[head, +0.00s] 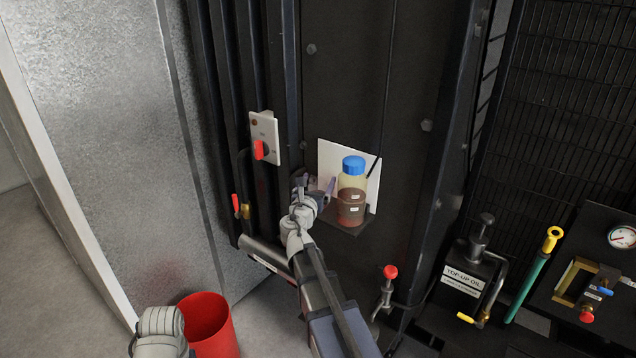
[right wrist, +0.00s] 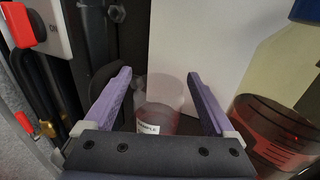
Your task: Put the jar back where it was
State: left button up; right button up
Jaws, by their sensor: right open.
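The jar (head: 351,183) has a blue lid, a yellowish upper part and dark red-brown liquid below. It stands upright on a small dark shelf (head: 348,228) in front of a white panel. My right gripper (head: 322,190) is open just left of the jar. In the right wrist view its purple fingers (right wrist: 158,100) are apart, and the jar (right wrist: 275,130) is outside the right finger, partly cut off by the frame. A faint, see-through pinkish cup shape (right wrist: 157,112) with a label reading SAMPLE shows between and beyond the fingers. My left gripper's fingers do not show.
A switch plate with a red knob (head: 260,150) is on the ribbed dark wall to the left. A red bucket (head: 209,325) stands on the floor. Below right are a red-knobbed valve (head: 390,272), a top-up oil can (head: 466,280) and a gauge panel (head: 622,237).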

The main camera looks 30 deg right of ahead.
jog(key=shift+r, duration=0.15)
jog(key=shift+s+a, duration=0.25)
jog(key=shift+s, duration=0.05)
jog(key=v, duration=1.1)
jog(key=shift+s+a, duration=0.1)
